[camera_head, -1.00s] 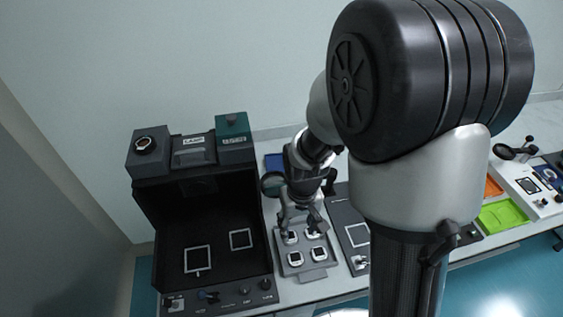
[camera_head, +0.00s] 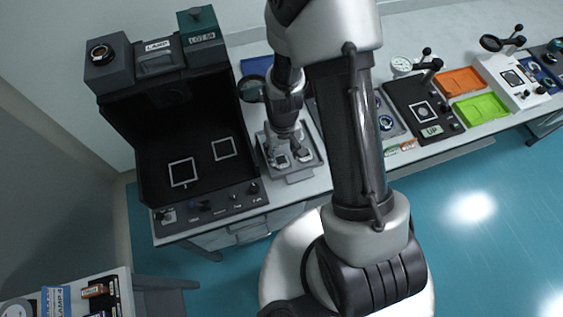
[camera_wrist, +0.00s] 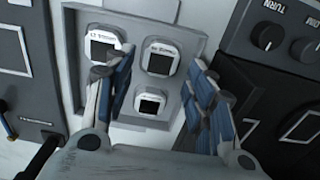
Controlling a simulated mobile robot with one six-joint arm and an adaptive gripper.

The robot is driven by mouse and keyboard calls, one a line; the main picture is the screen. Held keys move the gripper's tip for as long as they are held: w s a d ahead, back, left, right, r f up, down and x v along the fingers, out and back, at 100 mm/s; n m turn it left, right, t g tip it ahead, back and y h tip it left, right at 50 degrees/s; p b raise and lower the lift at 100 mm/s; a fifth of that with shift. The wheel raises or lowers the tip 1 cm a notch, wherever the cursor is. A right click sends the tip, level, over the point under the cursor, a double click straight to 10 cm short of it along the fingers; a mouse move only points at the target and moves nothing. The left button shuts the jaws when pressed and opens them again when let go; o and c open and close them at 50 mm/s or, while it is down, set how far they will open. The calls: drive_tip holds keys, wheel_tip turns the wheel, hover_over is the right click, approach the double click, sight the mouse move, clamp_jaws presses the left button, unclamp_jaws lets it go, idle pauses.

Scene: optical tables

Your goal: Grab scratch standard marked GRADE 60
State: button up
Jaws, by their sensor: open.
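A grey tray (camera_head: 318,156) on the table holds several small square pieces with white labels. In the wrist view the tray (camera_wrist: 197,36) shows an upper left piece (camera_wrist: 100,44), an upper right piece (camera_wrist: 160,60) and a lower piece (camera_wrist: 150,102). Their label print is too small to read surely, so I cannot tell which is GRADE 60. My gripper (camera_head: 287,152) is over the tray. In the wrist view my gripper (camera_wrist: 158,82) is open and empty, with its blue-padded fingers either side of the right-hand and lower pieces. The left finger partly covers the upper left piece.
A black lamp booth (camera_head: 190,150) stands left of the tray. Right of my arm are a black fixture (camera_head: 408,100), an orange tray (camera_head: 461,81), a green tray (camera_head: 481,107) and a white instrument (camera_head: 520,80). In the wrist view a dark knob panel (camera_wrist: 285,30) borders the tray.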

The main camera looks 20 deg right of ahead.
sight(281, 161)
wheel_tip(281, 161, down, 5)
drive_tip(key=shift+w+r+b, duration=0.1)
drive_tip(key=shift+w+b, duration=0.05)
drive_tip(key=shift+b, duration=0.65)
drive_tip(key=shift+a, duration=0.1)
drive_tip(key=shift+c, duration=0.5)
drive_tip(key=c, duration=0.7)
drive_tip(key=shift+c, duration=0.2)
